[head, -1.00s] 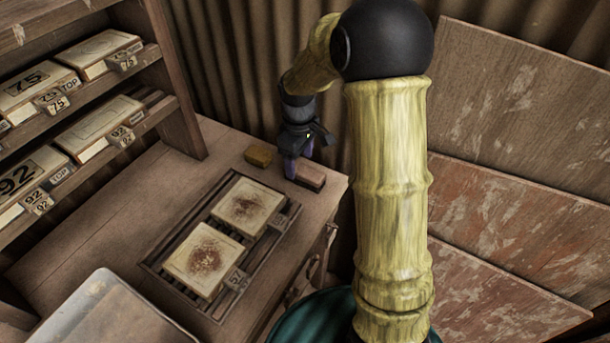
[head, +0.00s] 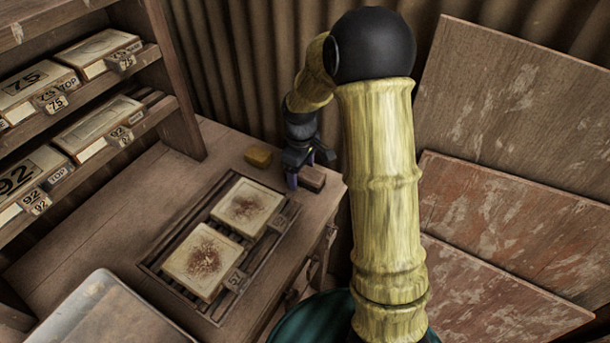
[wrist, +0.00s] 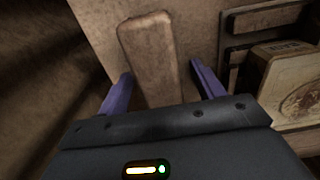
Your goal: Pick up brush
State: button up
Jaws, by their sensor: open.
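The brush (head: 314,178) is a brown block lying at the far right corner of the wooden bench, partly hidden behind my gripper in the head view. In the wrist view the brush (wrist: 150,48) is a long, round-ended brown bar. My gripper (head: 303,172) is over it with its two purple fingers apart. In the wrist view my gripper (wrist: 161,70) has one finger on each side of the bar, with a visible gap on both sides. Whether bristles are underneath is hidden.
A yellowish block (head: 259,156) lies left of the brush. Two stained tiles (head: 246,207) (head: 202,261) sit in a dark slatted tray (head: 158,266) nearer. Shelves of numbered boxes (head: 96,126) stand at left. A corrugated wall (head: 240,70) is close behind.

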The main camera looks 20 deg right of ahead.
jog(key=c, duration=1.1)
notch_tip(320, 180, up, 10)
jog(key=shift+r+p, duration=0.1)
jog(key=shift+p, duration=0.5)
jog(key=shift+o, duration=1.4)
jog(key=shift+c, duration=0.8)
jog(key=shift+d, duration=0.1)
